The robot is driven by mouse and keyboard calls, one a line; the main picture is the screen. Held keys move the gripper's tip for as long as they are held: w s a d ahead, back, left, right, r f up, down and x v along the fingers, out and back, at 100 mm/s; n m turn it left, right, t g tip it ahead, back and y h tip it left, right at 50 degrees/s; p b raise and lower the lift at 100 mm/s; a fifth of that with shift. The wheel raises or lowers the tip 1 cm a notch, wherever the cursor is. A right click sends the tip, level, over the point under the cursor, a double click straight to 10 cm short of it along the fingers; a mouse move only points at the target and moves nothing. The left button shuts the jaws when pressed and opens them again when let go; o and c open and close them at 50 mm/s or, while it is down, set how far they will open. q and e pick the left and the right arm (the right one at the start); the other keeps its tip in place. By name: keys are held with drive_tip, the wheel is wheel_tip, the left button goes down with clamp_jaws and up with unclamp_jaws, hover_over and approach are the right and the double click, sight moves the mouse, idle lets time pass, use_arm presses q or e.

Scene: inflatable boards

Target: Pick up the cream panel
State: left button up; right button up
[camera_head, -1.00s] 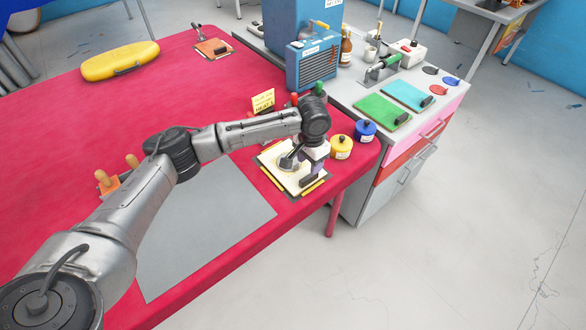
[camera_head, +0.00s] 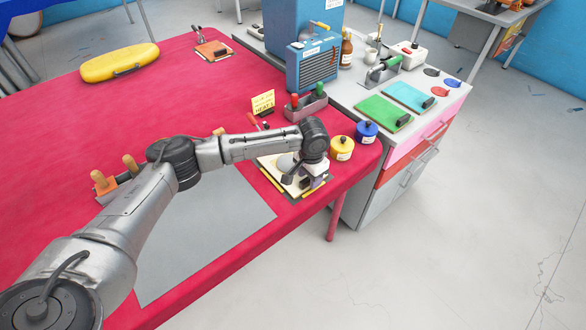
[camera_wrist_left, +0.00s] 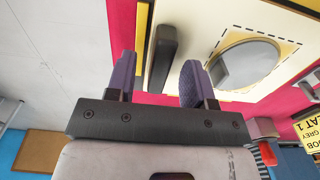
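The cream panel (camera_head: 291,188) lies on the red table near its right corner, partly hidden under my left arm. In the left wrist view the cream panel (camera_wrist_left: 205,22) carries a dark bar handle (camera_wrist_left: 162,58) and a grey oval patch (camera_wrist_left: 248,62) inside a dashed outline. My left gripper (camera_head: 307,184) is low over the panel. In the left wrist view its two purple fingers (camera_wrist_left: 158,82) are apart, with the handle lined up between them; I cannot tell how deep it sits. My right gripper is not in view.
A yellow pot (camera_head: 341,147) and a blue pot (camera_head: 366,131) stand just right of the panel. A tool rack (camera_head: 305,105) and a yellow sign (camera_head: 263,102) stand behind. A grey mat (camera_head: 200,240) lies left. A blue machine (camera_head: 312,62) stands on the side bench.

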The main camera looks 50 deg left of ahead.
use_arm(q)
clamp_jaws()
drive_tip(key=shift+r, duration=0.15)
idle(0.4)
